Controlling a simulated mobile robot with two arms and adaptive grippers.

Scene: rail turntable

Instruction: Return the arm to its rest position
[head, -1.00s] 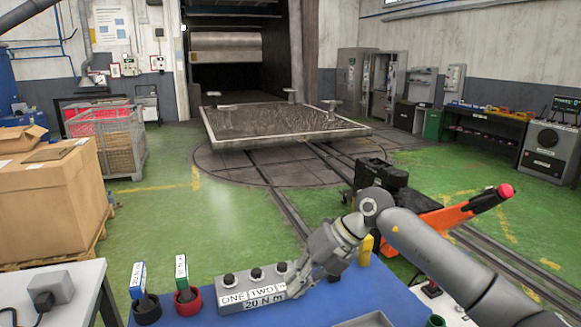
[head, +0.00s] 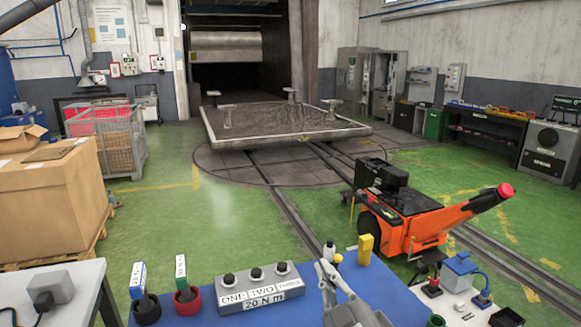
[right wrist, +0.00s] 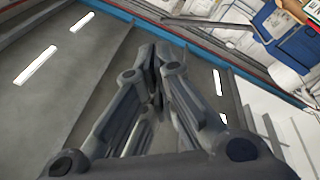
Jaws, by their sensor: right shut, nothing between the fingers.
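My right gripper (head: 323,267) shows at the bottom middle of the head view, over the blue-topped bench (head: 300,316). Its fingers point upward and only a small part of the arm shows below it. In the right wrist view the right gripper (right wrist: 154,50) has its fingers together with nothing held between them. Behind the fingers there I see grey wall or ceiling and bright light strips. My left gripper is not in view.
Two tools in black (head: 146,308) and red (head: 187,299) holders stand further left. A yellow block (head: 365,249) and small bottle (head: 329,250) are behind. An orange tug (head: 412,215) stands beyond.

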